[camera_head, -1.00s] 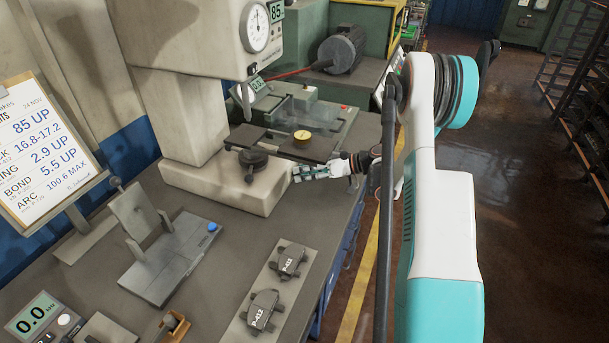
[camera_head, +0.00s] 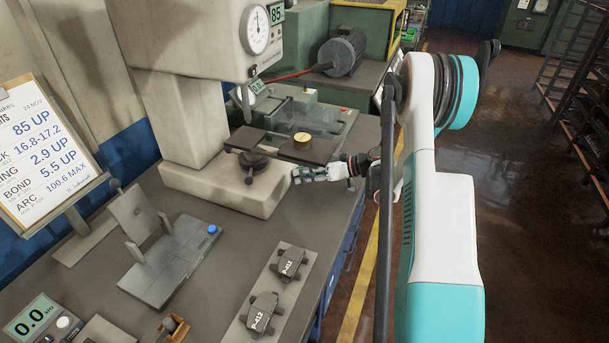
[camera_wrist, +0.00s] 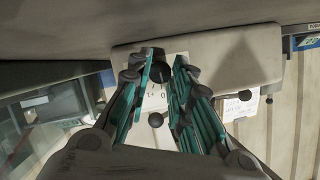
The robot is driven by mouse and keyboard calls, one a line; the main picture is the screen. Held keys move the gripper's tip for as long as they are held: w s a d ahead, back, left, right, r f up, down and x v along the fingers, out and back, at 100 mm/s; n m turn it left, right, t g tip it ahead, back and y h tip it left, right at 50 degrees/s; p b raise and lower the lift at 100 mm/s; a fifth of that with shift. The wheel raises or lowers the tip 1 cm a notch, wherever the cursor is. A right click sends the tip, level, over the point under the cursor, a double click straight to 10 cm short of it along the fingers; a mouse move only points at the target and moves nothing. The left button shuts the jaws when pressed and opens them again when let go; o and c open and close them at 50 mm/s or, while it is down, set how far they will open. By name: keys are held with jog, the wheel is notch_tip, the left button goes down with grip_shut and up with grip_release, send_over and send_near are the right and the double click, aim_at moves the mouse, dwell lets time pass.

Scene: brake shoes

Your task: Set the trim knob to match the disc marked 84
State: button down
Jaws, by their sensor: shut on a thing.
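The trim knob (camera_wrist: 154,101) is a small dark knob on a pale marked plate (camera_wrist: 178,73) on the hardness tester's base, seen in the wrist view. My gripper (camera_wrist: 158,82) is shut on it, with a teal finger on each side. The knob's pointer is too small and hidden to read. In the head view my gripper (camera_head: 300,174) is at the right end of the tester's base (camera_head: 215,190), which hides the knob. A brass disc (camera_head: 302,138) lies on the dark plate beside the tester; its marking is not legible.
A round dark anvil (camera_head: 253,160) stands on the base. Brake pads (camera_head: 291,264) lie on a board at the front. The floor to the right is open.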

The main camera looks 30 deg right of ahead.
jog(key=shift+s+a+n+t+h+b, duration=0.1)
jog(key=shift+n+t+h+b, duration=0.35)
jog(key=shift+n, duration=0.35)
jog(key=shift+s+a+n+t+h+b, duration=0.1)
jog(key=shift+n+t+h, duration=0.15)
jog(key=shift+n+h, duration=0.45)
jog(key=c, duration=1.4)
grip_release()
jog(key=shift+w, duration=0.1)
jog(key=shift+d+r, duration=0.1)
jog(key=v, duration=1.1)
jog(key=shift+s+d, duration=0.3)
jog(key=shift+r, duration=0.15)
